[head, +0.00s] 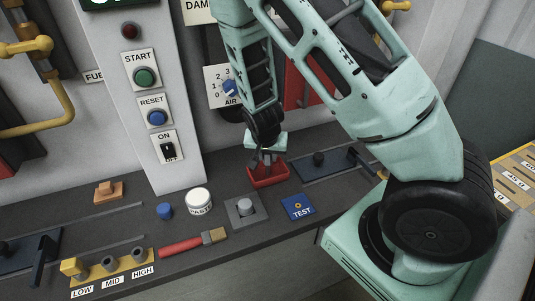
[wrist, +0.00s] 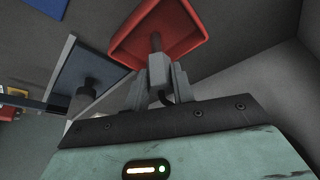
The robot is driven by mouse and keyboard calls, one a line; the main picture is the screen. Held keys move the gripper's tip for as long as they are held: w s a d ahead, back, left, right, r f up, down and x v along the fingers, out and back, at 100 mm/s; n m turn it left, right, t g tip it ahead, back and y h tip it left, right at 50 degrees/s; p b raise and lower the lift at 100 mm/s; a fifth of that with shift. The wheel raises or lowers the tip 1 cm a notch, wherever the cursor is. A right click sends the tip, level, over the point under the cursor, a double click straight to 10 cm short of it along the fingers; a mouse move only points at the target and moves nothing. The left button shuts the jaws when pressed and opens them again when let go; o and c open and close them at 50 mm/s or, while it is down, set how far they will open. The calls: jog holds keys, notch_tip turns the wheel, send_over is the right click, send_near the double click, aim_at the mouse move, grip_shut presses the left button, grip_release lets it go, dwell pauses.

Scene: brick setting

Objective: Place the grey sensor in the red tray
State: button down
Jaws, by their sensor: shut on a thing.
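The grey sensor (wrist: 158,68) is a small grey block with a dark round tip, and a dark cable shows beside it. My gripper (wrist: 160,84) is shut on it, with one finger on each side. The red tray (wrist: 184,48) lies beyond the fingertips in the wrist view, and the sensor's tip overlaps its inside. In the head view my gripper (head: 266,160) is over the back part of the red tray (head: 268,181). The sensor is hard to make out there. I cannot tell whether it touches the tray floor.
A dark fixture plate with a knob (head: 335,163) is right of the tray. The control pillar (head: 150,100) stands at left.

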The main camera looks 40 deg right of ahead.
jog(key=shift+f, duration=0.2)
jog(key=c, duration=1.2)
grip_release()
jog(key=shift+o, duration=0.2)
jog(key=shift+r, duration=0.1)
